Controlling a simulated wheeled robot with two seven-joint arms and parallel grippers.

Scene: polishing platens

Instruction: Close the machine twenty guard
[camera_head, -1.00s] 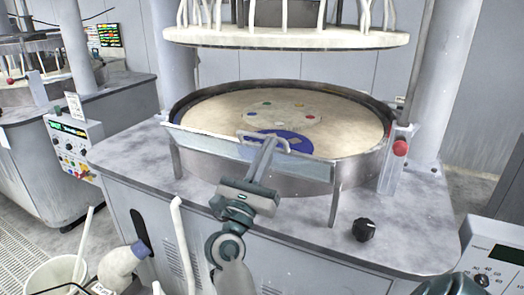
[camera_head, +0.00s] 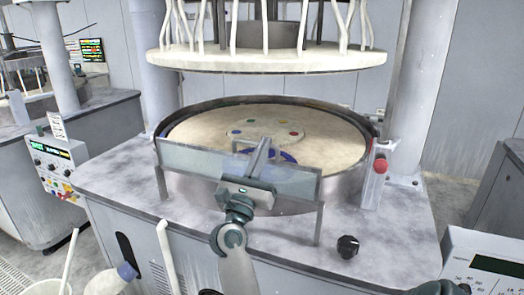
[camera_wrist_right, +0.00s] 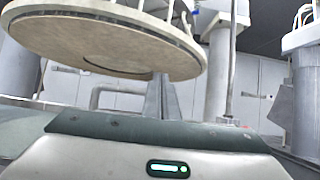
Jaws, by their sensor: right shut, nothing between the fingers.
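The guard (camera_head: 190,160) is a translucent panel across the front of the round platen (camera_head: 330,140) of the central machine. It stands near upright in front of the platen rim, on the grey deck. My right gripper (camera_head: 264,142) is shut and empty, its fingers reaching up at the panel's middle and overlapping its top edge. Whether they touch the panel I cannot tell. In the right wrist view the shut fingers (camera_wrist_right: 161,78) are beside a grey handle bar (camera_wrist_right: 108,88). My left gripper is not in view. No machine number is readable.
A disc-shaped upper head (camera_head: 270,60) with white hoses hangs above the platen. A red button (camera_head: 380,166) is right of the platen, a black knob (camera_head: 347,246) on the deck. A control panel (camera_head: 490,262) stands at lower right. Another machine is at left.

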